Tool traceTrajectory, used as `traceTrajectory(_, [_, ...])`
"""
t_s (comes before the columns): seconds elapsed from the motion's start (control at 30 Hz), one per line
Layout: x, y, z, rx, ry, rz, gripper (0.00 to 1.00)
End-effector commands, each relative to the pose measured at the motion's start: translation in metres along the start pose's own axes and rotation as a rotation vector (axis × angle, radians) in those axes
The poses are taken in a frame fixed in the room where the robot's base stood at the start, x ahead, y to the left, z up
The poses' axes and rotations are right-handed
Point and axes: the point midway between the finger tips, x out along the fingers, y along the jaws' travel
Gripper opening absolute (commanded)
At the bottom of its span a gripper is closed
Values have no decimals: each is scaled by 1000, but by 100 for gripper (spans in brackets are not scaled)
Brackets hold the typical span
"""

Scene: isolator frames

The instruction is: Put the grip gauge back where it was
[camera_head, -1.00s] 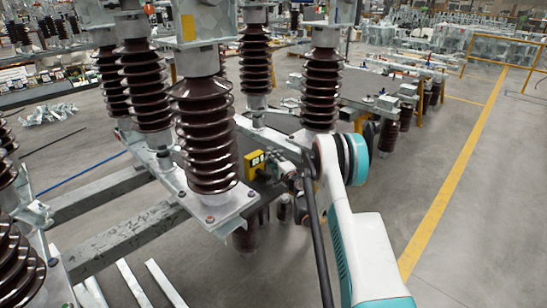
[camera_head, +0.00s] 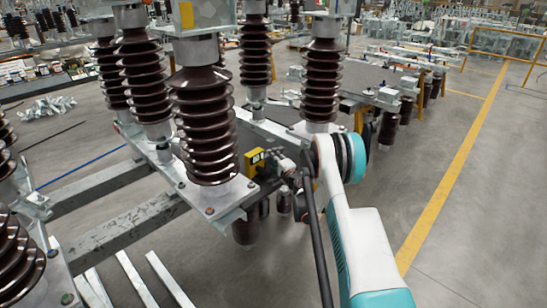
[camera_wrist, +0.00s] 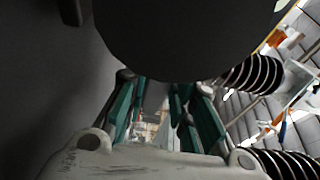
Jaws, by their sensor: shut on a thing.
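The grip gauge is a yellow box with a small dark display (camera_head: 254,162), just right of the front brown insulator in the head view. My gripper (camera_head: 273,164) is at its right side and is shut on it. The gauge hangs in front of the steel frame, beside the insulator's base plate; whether it touches anything there I cannot tell. In the wrist view my gripper's teal fingers (camera_wrist: 163,115) show below a large dark rounded shape that covers the upper middle. I cannot tell what this shape is, and the yellow box is not visible there.
Brown ribbed insulators (camera_head: 206,130) stand close left of my gripper on a grey steel frame (camera_head: 105,240). Another insulator (camera_head: 321,85) stands just behind my arm. A table-like frame (camera_head: 375,88) is farther back. Floor right of the yellow line (camera_head: 450,190) is clear.

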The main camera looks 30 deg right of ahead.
Motion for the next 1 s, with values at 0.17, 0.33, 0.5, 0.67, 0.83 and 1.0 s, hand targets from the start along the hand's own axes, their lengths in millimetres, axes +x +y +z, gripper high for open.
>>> traceTrajectory(0.17, [0, 3, 0, 1, 0, 0, 0])
traceTrajectory(0.33, [0, 6, 0, 1, 0, 0, 0])
traceTrajectory(0.5, [0, 8, 0, 1, 0, 0, 34])
traceTrajectory(0.67, [0, 8, 0, 1, 0, 0, 46])
traceTrajectory(0.83, [0, 8, 0, -1, 0, 0, 46])
traceTrajectory(1.0, [-7, 8, 0, 0, 1, 0, 46])
